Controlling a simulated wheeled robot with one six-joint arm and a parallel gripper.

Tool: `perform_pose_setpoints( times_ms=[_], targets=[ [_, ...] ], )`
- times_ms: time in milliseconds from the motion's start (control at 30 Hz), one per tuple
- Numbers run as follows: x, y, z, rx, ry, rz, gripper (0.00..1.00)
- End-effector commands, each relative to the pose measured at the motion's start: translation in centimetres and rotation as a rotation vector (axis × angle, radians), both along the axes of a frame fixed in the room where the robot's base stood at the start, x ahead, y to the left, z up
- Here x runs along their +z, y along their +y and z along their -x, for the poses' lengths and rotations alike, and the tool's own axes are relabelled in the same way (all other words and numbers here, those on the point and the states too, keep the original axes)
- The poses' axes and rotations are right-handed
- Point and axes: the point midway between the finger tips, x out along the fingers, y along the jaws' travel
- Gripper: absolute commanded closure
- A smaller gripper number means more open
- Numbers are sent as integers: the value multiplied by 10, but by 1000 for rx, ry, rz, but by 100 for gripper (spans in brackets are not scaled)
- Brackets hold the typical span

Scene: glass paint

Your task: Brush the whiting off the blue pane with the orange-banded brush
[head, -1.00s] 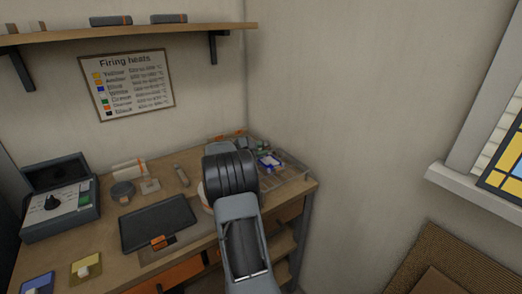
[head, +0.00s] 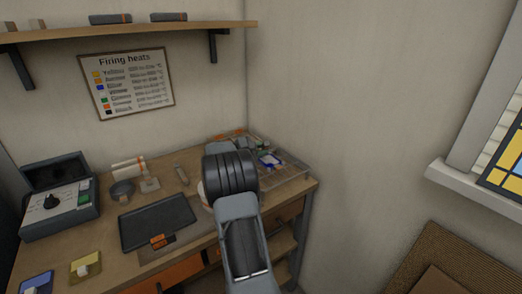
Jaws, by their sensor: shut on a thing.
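A small blue-edged pane with a white middle (head: 270,160) lies in a shallow clear tray (head: 292,174) at the back right of the bench; the white looks like whiting on blue glass. My gripper (head: 252,143) is just left of and behind the pane, largely hidden by my arm's dark ribbed joint. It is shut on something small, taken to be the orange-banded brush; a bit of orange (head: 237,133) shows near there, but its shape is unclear. I cannot tell whether bristles touch the pane.
A dark flat board (head: 158,222) lies mid-bench. A grey box with a dial (head: 60,200) stands at left. Pale rods with orange bands (head: 128,167) lie near a dark pot (head: 121,191). Blue (head: 36,284) and yellow (head: 86,265) squares lie in front. Walls close off the back and right.

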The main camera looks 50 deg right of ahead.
Motion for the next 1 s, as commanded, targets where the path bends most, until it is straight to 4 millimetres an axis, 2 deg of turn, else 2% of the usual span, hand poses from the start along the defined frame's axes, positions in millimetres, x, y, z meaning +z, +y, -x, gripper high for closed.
perform_pose_setpoints(
  times_ms=[400,667,1000],
  targets=[
    [-2,8,23,-1,-1,0,100],
    [-2,10,31,-1,0,-1,100],
    [-2,18,53,-1,1,-1,100]
  ],
)
